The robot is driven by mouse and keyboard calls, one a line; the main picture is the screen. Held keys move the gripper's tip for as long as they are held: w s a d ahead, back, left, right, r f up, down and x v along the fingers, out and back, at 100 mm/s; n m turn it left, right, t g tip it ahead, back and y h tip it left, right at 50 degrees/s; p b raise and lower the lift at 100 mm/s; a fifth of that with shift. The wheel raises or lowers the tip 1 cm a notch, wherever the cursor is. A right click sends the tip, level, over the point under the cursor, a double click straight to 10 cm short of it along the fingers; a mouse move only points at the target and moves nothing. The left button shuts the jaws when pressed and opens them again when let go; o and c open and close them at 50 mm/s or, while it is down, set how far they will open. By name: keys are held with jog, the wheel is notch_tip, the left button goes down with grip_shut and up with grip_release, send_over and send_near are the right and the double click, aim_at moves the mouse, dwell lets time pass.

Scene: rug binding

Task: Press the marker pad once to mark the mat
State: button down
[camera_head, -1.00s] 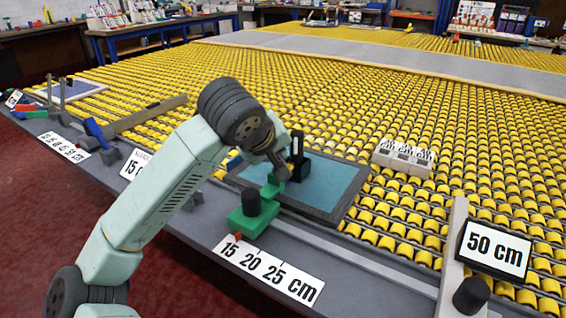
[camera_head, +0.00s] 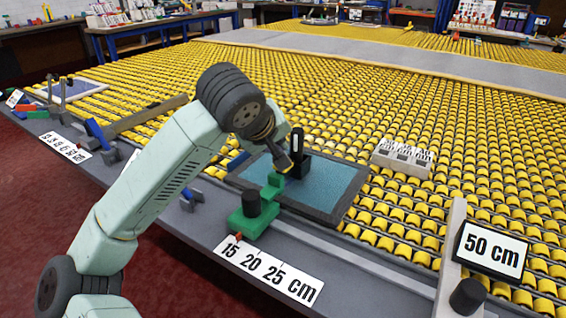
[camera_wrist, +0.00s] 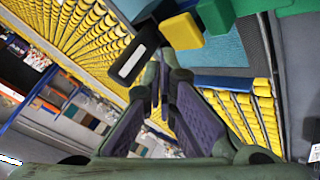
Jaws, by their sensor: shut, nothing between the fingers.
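The teal mat (camera_head: 335,190) lies in a dark frame on the rollers, and part of it shows in the wrist view (camera_wrist: 255,45). A black upright block with a white stripe (camera_head: 299,152) stands at its near side; it shows large in the wrist view (camera_wrist: 134,60). Beside it there are a yellow block (camera_wrist: 182,30) and a green block (camera_wrist: 215,16). I cannot tell for sure which is the marker pad. My gripper (camera_head: 284,163) is shut and empty, just by these blocks. In the wrist view its fingertips (camera_wrist: 163,68) are close below the yellow block; contact is unclear.
A green slider with a black knob (camera_head: 251,208) stands at the near edge, by a 15 20 25 cm scale (camera_head: 268,273). A white holder (camera_head: 403,157) is right of the mat. A 50 cm sign (camera_head: 491,249) stands at front right. Yellow rollers (camera_head: 330,110) fill the table behind.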

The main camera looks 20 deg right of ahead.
jog(key=shift+r+p, duration=1.1)
jog(key=shift+r, duration=1.35)
jog(key=shift+f, duration=0.1)
